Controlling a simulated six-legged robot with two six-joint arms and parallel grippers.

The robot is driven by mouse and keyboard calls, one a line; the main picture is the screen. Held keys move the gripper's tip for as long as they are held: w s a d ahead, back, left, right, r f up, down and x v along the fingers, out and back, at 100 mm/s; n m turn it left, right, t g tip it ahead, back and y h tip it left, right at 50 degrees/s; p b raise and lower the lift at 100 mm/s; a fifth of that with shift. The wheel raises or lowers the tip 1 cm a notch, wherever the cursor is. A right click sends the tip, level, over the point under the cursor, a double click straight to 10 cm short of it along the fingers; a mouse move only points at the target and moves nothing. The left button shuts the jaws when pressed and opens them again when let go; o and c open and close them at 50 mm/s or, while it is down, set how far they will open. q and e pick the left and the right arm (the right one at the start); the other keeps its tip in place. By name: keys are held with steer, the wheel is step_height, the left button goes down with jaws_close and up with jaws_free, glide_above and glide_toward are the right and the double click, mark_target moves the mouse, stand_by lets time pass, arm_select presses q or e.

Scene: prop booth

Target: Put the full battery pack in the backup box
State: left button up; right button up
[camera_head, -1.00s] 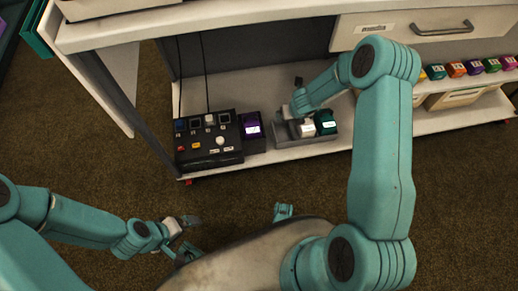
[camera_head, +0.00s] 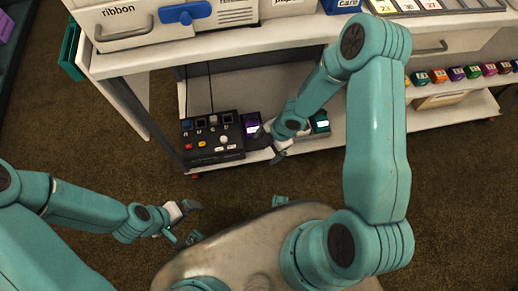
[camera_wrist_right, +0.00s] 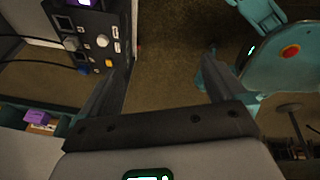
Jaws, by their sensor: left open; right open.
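A purple pack (camera_head: 252,124) stands at the right end of a black control panel (camera_head: 212,137) on the low shelf. A teal pack (camera_head: 320,122) with a bright display is further right, partly behind my right arm. I cannot read which pack is full, and I see no box legibly marked backup. My right gripper (camera_head: 268,145) is open and empty at the shelf's front, just right of the panel. In the right wrist view its fingers (camera_wrist_right: 172,60) are apart with only floor between them. My left gripper (camera_head: 190,221) is open and empty above the floor, away from the shelf.
The desktop (camera_head: 240,40) overhangs the low shelf. It bears a ribbon drawer box (camera_head: 118,22), a blue-handled box (camera_head: 186,14) and a calendar-like tray (camera_head: 430,5). Several small coloured blocks (camera_head: 456,74) line the right of the shelf. The floor (camera_head: 110,150) in front is clear.

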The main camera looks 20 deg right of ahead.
arm_select(q)
step_height(320, 180, up, 6)
steer(key=p, duration=0.5)
steer(key=shift+r, duration=0.2)
arm_select(e)
steer(key=s+a+r+m+y, duration=0.1)
steer(key=s+a+r+m, duration=0.3)
steer(key=r+m, duration=0.3)
steer(key=shift+s+a+m, duration=0.3)
steer(key=shift+a+m, duration=0.3)
arm_select(q)
steer(key=shift+r+p, duration=0.1)
steer(key=shift+p, duration=0.2)
arm_select(e)
steer(key=shift+r, duration=0.1)
arm_select(q)
step_height(320, 180, up, 10)
steer(key=s+d+p, duration=0.1)
steer(key=p, duration=0.9)
steer(key=shift+s+d+m+g, duration=0.15)
steer(key=shift+s+m+g, duration=0.05)
steer(key=shift+m+g, duration=0.1)
arm_select(e)
steer(key=s+a+r+m, duration=0.2)
steer(key=s+r+m, duration=0.5)
steer(key=r+m, duration=0.3)
steer(key=m, duration=0.3)
steer(key=shift+s+r+g+h, duration=0.2)
steer(key=shift+r+g+h, duration=0.1)
steer(key=shift+r+g, duration=0.1)
